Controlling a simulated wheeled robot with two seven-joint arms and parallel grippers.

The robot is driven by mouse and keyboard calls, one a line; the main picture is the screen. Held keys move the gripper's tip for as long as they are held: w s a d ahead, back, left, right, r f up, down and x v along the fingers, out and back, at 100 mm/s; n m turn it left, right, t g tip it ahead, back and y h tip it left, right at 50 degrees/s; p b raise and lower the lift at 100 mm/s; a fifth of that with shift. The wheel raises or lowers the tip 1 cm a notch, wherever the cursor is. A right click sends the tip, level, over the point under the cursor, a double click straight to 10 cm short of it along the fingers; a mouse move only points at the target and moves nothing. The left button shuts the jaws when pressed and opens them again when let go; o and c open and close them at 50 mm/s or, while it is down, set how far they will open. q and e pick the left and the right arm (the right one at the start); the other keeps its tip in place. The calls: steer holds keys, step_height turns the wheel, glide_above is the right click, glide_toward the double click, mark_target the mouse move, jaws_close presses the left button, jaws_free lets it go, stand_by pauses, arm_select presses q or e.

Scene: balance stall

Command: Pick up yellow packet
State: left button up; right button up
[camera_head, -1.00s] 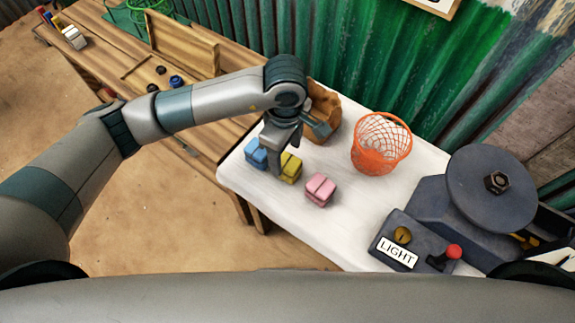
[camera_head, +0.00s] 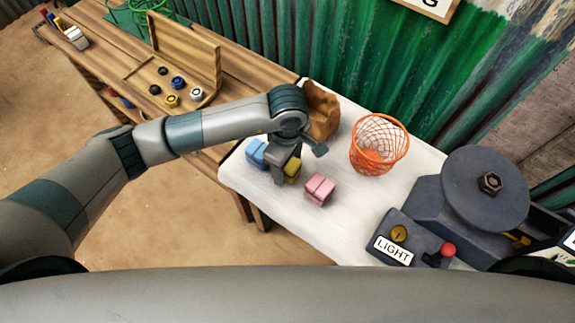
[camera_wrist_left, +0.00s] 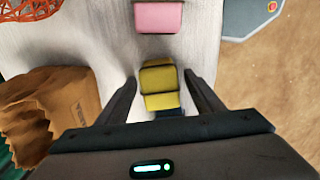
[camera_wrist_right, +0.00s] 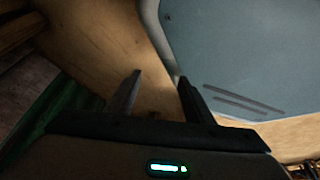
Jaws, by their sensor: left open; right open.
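The yellow packet (camera_head: 292,169) stands on the white table between the blue packet (camera_head: 257,152) and the pink packet (camera_head: 319,189). My left gripper (camera_head: 281,178) is over it and hides part of it. In the left wrist view the yellow packet (camera_wrist_left: 159,84) lies between the two open fingers (camera_wrist_left: 160,82), with a gap on each side. The pink packet (camera_wrist_left: 158,16) shows beyond it. My right gripper (camera_wrist_right: 157,78) is open and empty in its wrist view; it does not show in the head view.
An orange wire basket (camera_head: 379,146) stands behind the packets, and a brown paper bag (camera_head: 322,110) is close behind my left wrist. A dark scale with a round plate (camera_head: 486,190) and a LIGHT box (camera_head: 394,250) are at right. The white table (camera_head: 290,217) is bare in front.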

arm_select(q)
steer(key=c, duration=1.3)
arm_select(e)
steer(key=shift+w+r, duration=0.1)
steer(key=shift+w, duration=0.1)
arm_select(q)
steer(key=shift+r, duration=0.1)
steer(key=shift+w+r, duration=0.1)
steer(key=shift+r, duration=0.5)
step_height(320, 180, up, 8)
steer(key=shift+r+b, duration=0.1)
steer(key=shift+b, duration=1.15)
steer(key=shift+r, duration=0.2)
arm_select(e)
steer(key=w+a+r+t, duration=0.2)
steer(key=w+a, duration=0.1)
steer(key=w, duration=0.5)
steer(key=shift+a+r+t+y, duration=0.3)
steer(key=shift+y, duration=0.1)
steer(key=shift+f, duration=0.1)
